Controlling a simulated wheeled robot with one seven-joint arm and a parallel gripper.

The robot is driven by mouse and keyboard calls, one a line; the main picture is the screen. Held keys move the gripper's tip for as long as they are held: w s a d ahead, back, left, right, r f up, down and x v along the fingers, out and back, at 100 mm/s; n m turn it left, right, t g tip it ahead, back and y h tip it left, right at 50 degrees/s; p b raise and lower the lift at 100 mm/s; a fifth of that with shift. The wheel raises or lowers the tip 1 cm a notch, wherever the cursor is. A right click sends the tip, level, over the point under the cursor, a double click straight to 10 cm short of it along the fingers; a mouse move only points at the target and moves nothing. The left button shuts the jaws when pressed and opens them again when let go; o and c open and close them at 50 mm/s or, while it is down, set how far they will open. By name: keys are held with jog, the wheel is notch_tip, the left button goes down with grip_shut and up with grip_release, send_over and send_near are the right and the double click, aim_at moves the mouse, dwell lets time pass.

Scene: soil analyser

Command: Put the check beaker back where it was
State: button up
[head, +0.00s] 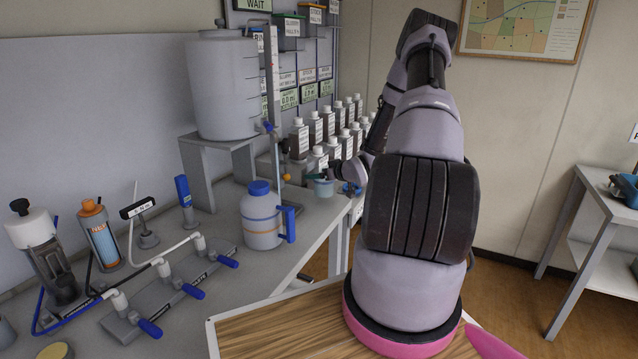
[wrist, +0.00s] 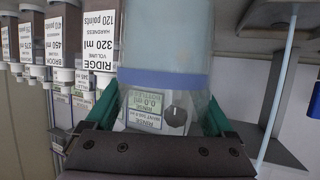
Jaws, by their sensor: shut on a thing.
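The check beaker (head: 324,188) is a small clear vessel with pale blue contents, near the far right end of the bench in the head view. In the wrist view the beaker (wrist: 165,45) fills the upper middle, with a darker blue band across it. My gripper (head: 322,177) has its green fingers shut on the beaker. In the wrist view my gripper (wrist: 155,115) shows one finger on each side of the glass. I cannot tell whether the beaker's base touches the bench.
Several labelled bottles (head: 318,160) stand close behind the beaker. A large grey tank (head: 222,90) on a stand is to the left. A blue-lidded jug (head: 262,220) and a valve manifold (head: 170,295) stand nearer.

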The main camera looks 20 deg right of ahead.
jog(key=shift+f, duration=1.5)
jog(key=shift+f, duration=0.1)
jog(key=o, duration=1.2)
jog(key=shift+c, duration=0.2)
